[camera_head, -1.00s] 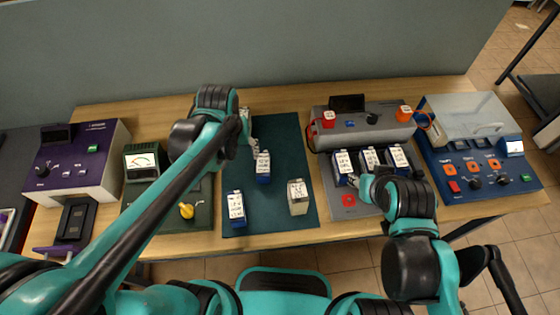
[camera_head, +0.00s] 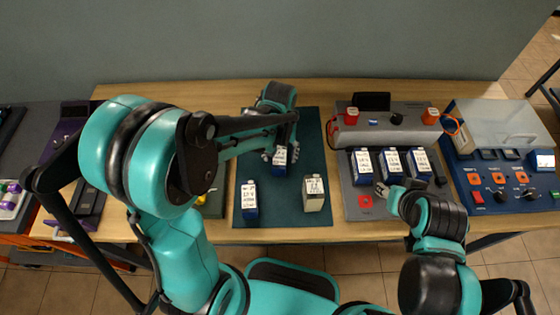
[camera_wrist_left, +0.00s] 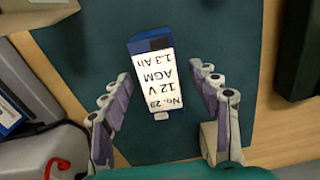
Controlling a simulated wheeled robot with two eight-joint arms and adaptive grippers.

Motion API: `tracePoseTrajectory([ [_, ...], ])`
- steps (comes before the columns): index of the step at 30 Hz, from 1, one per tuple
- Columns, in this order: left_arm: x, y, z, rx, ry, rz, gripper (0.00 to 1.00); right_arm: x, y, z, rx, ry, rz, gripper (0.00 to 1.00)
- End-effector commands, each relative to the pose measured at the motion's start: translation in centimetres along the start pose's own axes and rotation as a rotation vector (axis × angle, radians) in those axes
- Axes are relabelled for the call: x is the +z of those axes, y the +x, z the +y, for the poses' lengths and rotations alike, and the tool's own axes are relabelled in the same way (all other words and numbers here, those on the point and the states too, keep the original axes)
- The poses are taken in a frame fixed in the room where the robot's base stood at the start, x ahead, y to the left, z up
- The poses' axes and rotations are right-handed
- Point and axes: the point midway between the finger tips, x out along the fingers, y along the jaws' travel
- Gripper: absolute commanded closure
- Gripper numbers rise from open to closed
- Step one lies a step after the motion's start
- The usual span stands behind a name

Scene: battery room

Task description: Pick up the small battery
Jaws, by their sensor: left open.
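A small blue battery with a white label reading "12 V AGM 1.3 Ah" stands on the dark green mat (camera_head: 300,128). In the left wrist view the battery (camera_wrist_left: 152,80) lies between the spread fingers of my left gripper (camera_wrist_left: 166,75), with a gap on each side. In the head view the battery (camera_head: 281,157) shows just below my left gripper (camera_head: 277,146), which partly hides it. My right gripper (camera_head: 383,190) is by the front of the grey charger; its fingers are too small to read.
Another blue battery (camera_head: 249,203) and a cream one (camera_head: 314,195) stand nearer on the mat. Several blue batteries (camera_head: 391,162) sit in the grey charger (camera_head: 352,207). A blue test unit (camera_head: 480,207) stands at right. The mat's back right is clear.

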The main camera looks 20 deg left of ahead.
Motion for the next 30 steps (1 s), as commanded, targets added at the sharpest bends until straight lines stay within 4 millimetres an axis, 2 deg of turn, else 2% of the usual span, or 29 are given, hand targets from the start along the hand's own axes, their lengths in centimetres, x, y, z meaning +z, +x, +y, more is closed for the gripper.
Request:
tracePoseTrajectory([
  [1,0.0,0.5,0.0,0.0,0.0,0.0,0.39,0.1,0.2,0.0,0.0,0.0,0.0,0.6],
  [7,0.0,0.4,0.0,0.0,0.0,0.0,0.39,0.0,0.1,0.0,0.0,0.0,0.0,0.6],
  [14,0.0,0.4,0.0,0.0,0.0,0.0,0.99,0.0,0.1,0.0,0.0,0.0,0.0,0.6],
  [23,0.0,0.2,0.0,0.0,0.0,0.001,1.0,0.0,0.0,0.0,0.0,0.0,0.0,0.6],
  [26,0.0,-0.7,0.0,0.0,0.0,0.001,1.0,-0.2,-0.3,0.0,0.0,0.0,0.0,0.6],
  [30,0.0,-3.3,0.0,0.0,0.0,0.0,1.0,-0.9,-1.2,0.0,0.0,0.0,0.0,0.6],
])
